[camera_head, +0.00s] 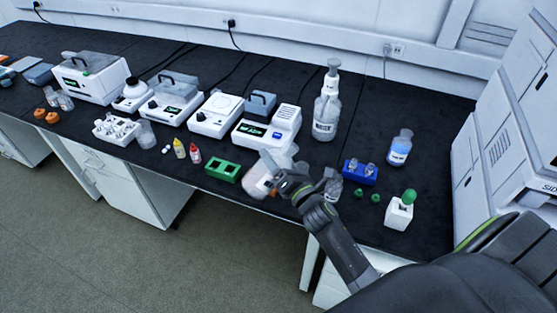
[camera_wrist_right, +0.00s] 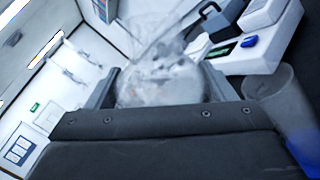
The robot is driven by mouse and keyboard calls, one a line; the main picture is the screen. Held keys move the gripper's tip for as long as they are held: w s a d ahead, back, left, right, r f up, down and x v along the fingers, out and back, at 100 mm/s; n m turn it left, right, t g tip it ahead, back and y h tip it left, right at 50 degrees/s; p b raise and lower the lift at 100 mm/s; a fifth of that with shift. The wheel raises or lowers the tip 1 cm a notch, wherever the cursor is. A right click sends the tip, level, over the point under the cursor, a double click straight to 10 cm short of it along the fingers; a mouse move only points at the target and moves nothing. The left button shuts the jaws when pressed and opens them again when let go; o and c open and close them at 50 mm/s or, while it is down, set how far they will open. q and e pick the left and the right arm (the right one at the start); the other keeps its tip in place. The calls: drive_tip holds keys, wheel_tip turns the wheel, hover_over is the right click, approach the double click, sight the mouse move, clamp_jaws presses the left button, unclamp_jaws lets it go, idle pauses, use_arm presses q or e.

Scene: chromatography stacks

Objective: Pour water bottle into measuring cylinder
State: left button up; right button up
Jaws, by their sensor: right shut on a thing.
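My right gripper (camera_head: 272,170) is shut on a clear bottle (camera_head: 257,182) near the table's front edge. In the right wrist view the bottle (camera_wrist_right: 160,80) sits between the two fingers. It looks tilted, and its liquid level is hard to tell. A clear cylinder-like vessel (camera_head: 334,184), perhaps the measuring cylinder, stands just right of the gripper and is partly hidden by it. A grey translucent cylinder (camera_wrist_right: 272,95) shows at the right of the wrist view. A white-topped labelled squeeze bottle (camera_head: 327,108) stands upright farther back. My left gripper is not in view.
A green rack (camera_head: 223,171) lies left of the gripper. Several instruments, including a white scale-like device (camera_head: 266,128), line the back.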

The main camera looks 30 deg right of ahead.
drive_tip(key=shift+a+f+m+b, duration=0.1)
drive_tip(key=shift+f+m+b, duration=0.3)
drive_tip(key=shift+b, duration=0.3)
drive_tip(key=shift+m+b, duration=0.4)
drive_tip(key=shift+m, duration=0.1)
drive_tip(key=shift+m+h, duration=0.3)
drive_tip(key=shift+h, duration=0.1)
drive_tip(key=shift+r, duration=0.1)
drive_tip(key=shift+a+f+m+b, duration=0.1)
drive_tip(key=shift+f+m+b, duration=0.3)
drive_tip(key=shift+b, duration=0.4)
